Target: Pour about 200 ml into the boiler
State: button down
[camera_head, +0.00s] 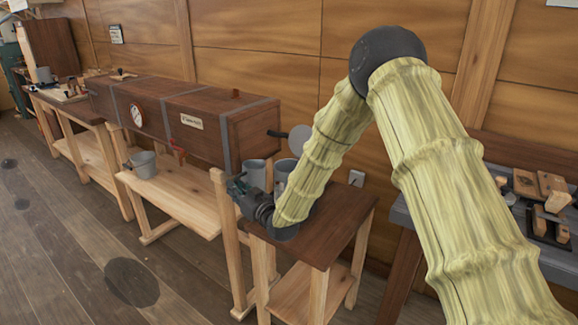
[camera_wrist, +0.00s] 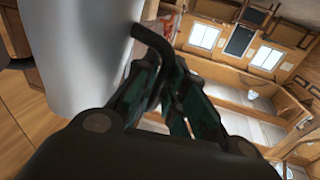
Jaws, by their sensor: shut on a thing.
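My gripper (camera_head: 238,186) is low over the small dark-topped table. In the wrist view its dark green fingers (camera_wrist: 165,95) are shut on the black hooked handle (camera_wrist: 152,42) of a grey metal jug (camera_wrist: 80,50). In the head view this appears to be the left grey jug (camera_head: 255,174), which looks upright; whether it touches the table is hidden. A second grey vessel (camera_head: 284,168) is just right of it, partly behind my arm. A grey pot (camera_head: 143,164) with a handle stands on the bench under the long wooden box; I cannot tell whether it is the boiler.
The long wooden box (camera_head: 172,118) has metal bands, a round gauge (camera_head: 137,115), a label and an open round end lid (camera_head: 299,139). A red item (camera_head: 178,152) is below it. The small table (camera_head: 333,218) has bare top at right. Tools lie on a grey bench at far right.

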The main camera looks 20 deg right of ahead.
jog(key=d+r+m+t+p, duration=0.3)
jog(key=d+r+m+p, duration=0.2)
jog(key=r+m, duration=0.4)
notch_tip(320, 180, up, 2)
jog(key=shift+w+d+r+m+h+p, duration=0.2)
jog(key=shift+w+d+m+h+p, duration=0.1)
jog(key=shift+w+d+h+p, duration=0.1)
jog(key=shift+d+r+m+h, duration=0.1)
jog(key=shift+d+m+h, duration=0.3)
jog(key=shift+m, duration=0.6)
jog(key=shift+d+m+t+h, duration=0.3)
jog(key=shift+d+m+t, duration=0.15)
jog(key=shift+m, duration=0.35)
jog(key=shift+w+d+r+m+t+h+p, duration=0.15)
jog(key=shift+d+r+m+p, duration=0.25)
jog(key=shift+m, duration=0.2)
jog(key=shift+s+d+r+m+t+h+p, duration=0.15)
jog(key=shift+d+r+m+p, duration=0.15)
jog(key=shift+m+p, duration=0.25)
dwell(1.4)
jog(key=shift+w+d+r+m+h+b, duration=0.1)
jog(key=shift+d+r+m+h+b, duration=0.15)
jog(key=shift+d+m, duration=0.2)
jog(key=shift+w+d+r+m+h+b, duration=0.1)
jog(key=shift+d+r+m+h+b, duration=0.15)
jog(key=shift+d+m, duration=0.2)
dwell(1.0)
